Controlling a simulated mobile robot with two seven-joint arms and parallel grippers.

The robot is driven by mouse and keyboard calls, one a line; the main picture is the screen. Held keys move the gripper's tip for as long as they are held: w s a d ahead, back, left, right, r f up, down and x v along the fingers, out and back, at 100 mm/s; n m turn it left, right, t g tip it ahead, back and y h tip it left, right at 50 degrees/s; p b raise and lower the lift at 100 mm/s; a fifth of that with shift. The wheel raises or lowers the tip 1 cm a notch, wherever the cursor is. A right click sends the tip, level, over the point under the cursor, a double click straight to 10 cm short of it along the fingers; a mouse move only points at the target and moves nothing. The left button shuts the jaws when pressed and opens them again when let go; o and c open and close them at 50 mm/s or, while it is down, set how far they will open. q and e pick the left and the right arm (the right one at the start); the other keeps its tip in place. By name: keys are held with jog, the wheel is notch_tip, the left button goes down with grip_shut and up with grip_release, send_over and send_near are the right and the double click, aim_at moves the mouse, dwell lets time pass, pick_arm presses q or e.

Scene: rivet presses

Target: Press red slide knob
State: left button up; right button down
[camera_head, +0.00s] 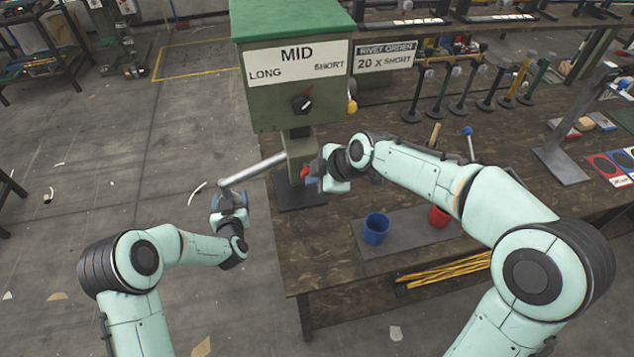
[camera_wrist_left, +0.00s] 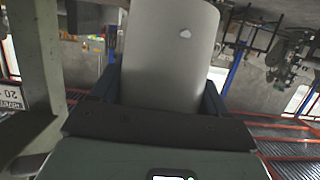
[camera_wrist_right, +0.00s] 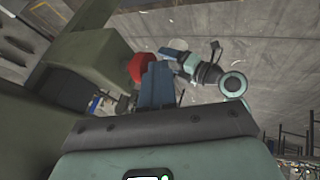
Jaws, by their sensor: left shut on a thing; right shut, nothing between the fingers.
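The red slide knob (camera_head: 304,172) is on the lower right side of the green rivet press (camera_head: 296,110). It also shows in the right wrist view (camera_wrist_right: 142,68). My right gripper (camera_head: 313,178) is shut and empty, its blue fingertips (camera_wrist_right: 156,82) right beside the knob; I cannot tell whether they touch it. My left gripper (camera_head: 229,200) is shut on the outer end of the press's grey lever (camera_head: 252,170), which sticks out to the left. In the left wrist view the grey lever grip (camera_wrist_left: 168,55) fills the space between the fingers.
The press stands at the left end of a wooden workbench (camera_head: 345,275). A blue cup (camera_head: 376,229) and a red cup (camera_head: 439,216) stand on a grey mat (camera_head: 405,235). Yellow rods (camera_head: 445,270) lie near the front edge. Several upright tools stand behind. The floor at left is mostly clear.

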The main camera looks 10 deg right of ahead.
pick_arm(q)
jog(key=shift+w, duration=0.1)
pick_arm(e)
jog(key=s+d+r, duration=0.3)
jog(key=s+r, duration=0.5)
jog(key=shift+s+d, duration=0.35)
dwell(0.7)
jog(key=s, duration=0.4)
jog(key=shift+d, duration=0.15)
jog(key=shift+w, duration=0.1)
